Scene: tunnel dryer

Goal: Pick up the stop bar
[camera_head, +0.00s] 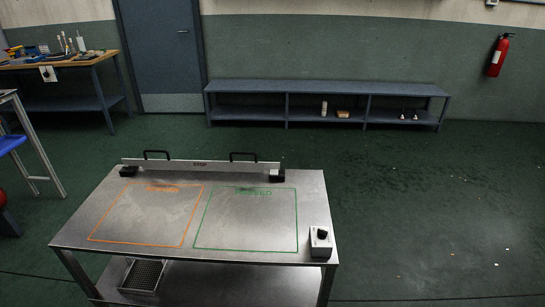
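The stop bar (200,166) is a long, light metal bar near the back edge of the steel table (77,224). It has dark lettering at its middle. Two black handles stand up from it, a left handle (156,154) and a right handle (243,156). Its ends are at a left black block (129,172) and a right black block (277,175). Neither of my grippers is in view.
The tabletop carries an orange outlined area (145,215) and a green outlined area (247,220). A grey control box (320,241) with a black knob sits at the right edge. A low shelf bench (325,88) stands at the back wall. The floor right of the table is open.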

